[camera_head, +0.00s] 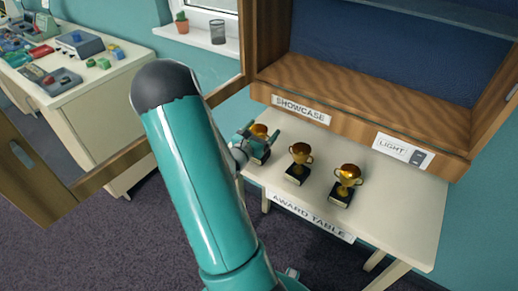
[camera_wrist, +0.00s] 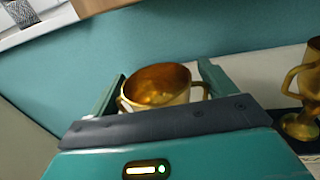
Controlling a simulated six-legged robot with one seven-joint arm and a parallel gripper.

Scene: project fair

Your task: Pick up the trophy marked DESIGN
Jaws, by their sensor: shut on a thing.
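Three gold trophies on dark bases are at the award table (camera_head: 410,208). My gripper (camera_head: 252,138) is shut on the leftmost trophy (camera_head: 260,131), at the table's left end. In the wrist view the held trophy's gold cup (camera_wrist: 158,86) sits between the two fingers of my gripper (camera_wrist: 160,88). I cannot tell whether its base touches the table. The middle trophy (camera_head: 300,156) and the right trophy (camera_head: 347,178) stand upright and apart from my gripper. The middle one partly shows at the wrist view's right edge (camera_wrist: 303,85). No DESIGN mark is readable on any trophy.
A wooden showcase (camera_head: 365,100) with an empty visible shelf stands behind the table, labelled SHOWCASE. A LIGHT switch plate (camera_head: 403,150) is on its front. An open door frame (camera_head: 100,175) reaches left behind my arm. A cluttered desk (camera_head: 120,75) stands at left.

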